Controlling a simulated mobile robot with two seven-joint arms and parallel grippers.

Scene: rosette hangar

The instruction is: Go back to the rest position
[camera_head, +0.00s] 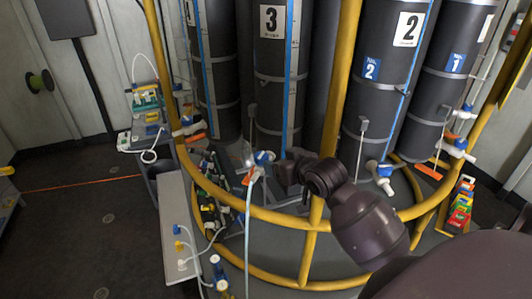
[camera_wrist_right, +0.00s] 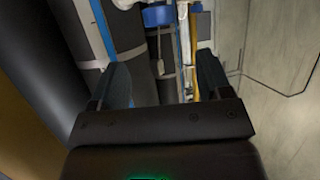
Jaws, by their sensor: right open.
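My right arm reaches in from the lower right in the head view, and its gripper (camera_head: 287,175) is inside the yellow ring frame, in front of the black cylinders. In the right wrist view the two fingers of this gripper (camera_wrist_right: 162,80) stand apart with nothing held between them. A blue valve part (camera_wrist_right: 158,16) on white piping shows beyond the fingertips. In the head view a blue and white valve (camera_head: 262,160) with a hose is just left of the gripper; I cannot tell whether they touch. My left gripper is not in view.
The yellow tube frame (camera_head: 342,75) surrounds tall black cylinders (camera_head: 270,90). More valves with orange handles (camera_head: 428,172) sit low at the right. A grey bench (camera_head: 176,225) with hoses stands left of the frame. The dark floor (camera_head: 80,225) at the far left is largely clear.

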